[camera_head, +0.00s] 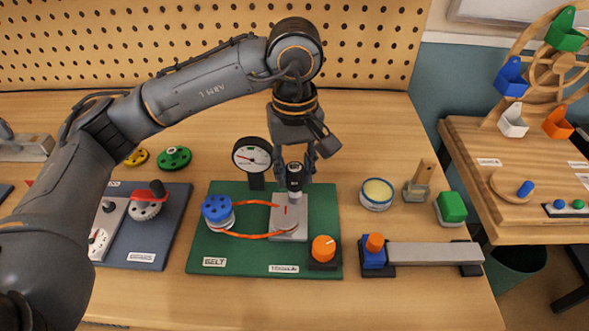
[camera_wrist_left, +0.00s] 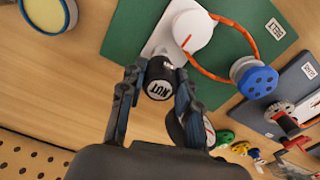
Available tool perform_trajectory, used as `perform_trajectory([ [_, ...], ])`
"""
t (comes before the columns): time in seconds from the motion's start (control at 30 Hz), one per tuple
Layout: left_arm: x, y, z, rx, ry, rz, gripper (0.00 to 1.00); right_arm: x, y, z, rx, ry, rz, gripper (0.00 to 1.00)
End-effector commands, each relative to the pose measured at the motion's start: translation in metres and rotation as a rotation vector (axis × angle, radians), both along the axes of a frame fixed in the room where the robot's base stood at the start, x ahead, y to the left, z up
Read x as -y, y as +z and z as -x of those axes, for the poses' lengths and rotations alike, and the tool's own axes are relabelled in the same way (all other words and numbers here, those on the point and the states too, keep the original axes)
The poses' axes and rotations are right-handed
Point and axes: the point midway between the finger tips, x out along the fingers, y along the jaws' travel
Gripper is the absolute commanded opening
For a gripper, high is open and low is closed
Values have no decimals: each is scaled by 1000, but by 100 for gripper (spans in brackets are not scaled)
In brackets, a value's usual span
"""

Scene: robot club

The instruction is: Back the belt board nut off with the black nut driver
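The black nut driver (camera_head: 294,177) stands upright on the grey plate (camera_head: 279,228) of the green belt board (camera_head: 204,252). Its black cap, marked NUT, shows in the left wrist view (camera_wrist_left: 160,83). My left gripper (camera_head: 296,174) points down from above with its fingers on both sides of the driver handle; they look closed on it in the left wrist view (camera_wrist_left: 161,76). The belt nut is hidden under the driver. An orange belt (camera_head: 242,236) runs between the blue pulley (camera_head: 217,210) and the white pulley (camera_wrist_left: 193,30). My right gripper is not in view.
A dial gauge (camera_head: 251,156) stands behind the belt board, close to my left gripper. An orange knob (camera_head: 323,248) sits at the board's front right. A round tin (camera_head: 377,194) and a green block (camera_head: 451,207) stand right. A blue-grey board (camera_head: 172,222) lies left.

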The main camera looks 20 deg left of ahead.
Motion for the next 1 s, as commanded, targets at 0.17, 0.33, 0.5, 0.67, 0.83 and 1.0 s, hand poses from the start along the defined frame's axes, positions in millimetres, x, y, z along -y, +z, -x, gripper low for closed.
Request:
perform_trajectory([
  [0.17, 0, -2, 0, -1, 52, -1, 0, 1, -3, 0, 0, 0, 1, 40],
  [0.33, 0, -3, 0, -1, 301, -1, 0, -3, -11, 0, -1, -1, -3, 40],
  [0.5, 0, -3, 0, -1, 570, -2, 0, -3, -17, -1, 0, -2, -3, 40],
  [0.67, 0, -2, 1, -3, 823, -3, 0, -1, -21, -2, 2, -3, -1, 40],
  [0.83, -1, -1, 1, -2, 1041, -4, 0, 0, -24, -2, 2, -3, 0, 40],
  [1.0, -1, -1, 1, -3, 1105, -5, 0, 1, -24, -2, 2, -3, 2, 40],
])
